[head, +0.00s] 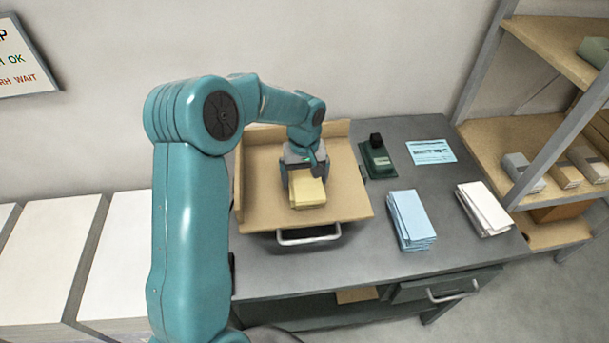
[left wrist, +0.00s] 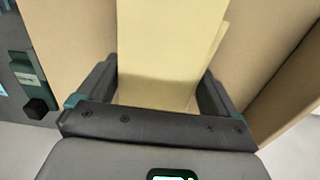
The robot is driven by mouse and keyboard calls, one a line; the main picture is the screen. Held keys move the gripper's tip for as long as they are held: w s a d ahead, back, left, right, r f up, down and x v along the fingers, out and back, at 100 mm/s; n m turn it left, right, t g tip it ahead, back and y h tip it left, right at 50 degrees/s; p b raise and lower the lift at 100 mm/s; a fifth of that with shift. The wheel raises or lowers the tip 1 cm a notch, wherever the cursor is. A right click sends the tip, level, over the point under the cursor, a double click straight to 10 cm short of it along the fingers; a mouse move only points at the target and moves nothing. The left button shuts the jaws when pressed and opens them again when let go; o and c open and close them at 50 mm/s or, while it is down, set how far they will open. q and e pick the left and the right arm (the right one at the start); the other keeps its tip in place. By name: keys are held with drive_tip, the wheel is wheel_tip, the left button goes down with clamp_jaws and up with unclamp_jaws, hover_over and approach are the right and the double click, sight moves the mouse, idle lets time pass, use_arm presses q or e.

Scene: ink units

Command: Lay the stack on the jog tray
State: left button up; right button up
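The pale yellow paper stack (head: 306,192) is over the tan jog tray (head: 345,184), which has raised walls at its back and left. It looks flat and low on the tray, but I cannot tell whether its underside touches. My left gripper (head: 304,172) points down at the far part of the stack. My right gripper is not in view.
A blue paper stack (head: 408,217) and a white stack (head: 484,209) lie on the grey bench (head: 370,250) at right. A dark green device (head: 377,160) and a blue card (head: 431,151) stand behind them. Shelves (head: 545,150) rise at far right.

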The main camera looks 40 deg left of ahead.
sight(304, 175)
use_arm(q)
drive_tip(key=shift+r, duration=0.4)
wheel_tip(304, 175, up, 12)
drive_tip(key=shift+f, duration=0.15)
idle(0.3)
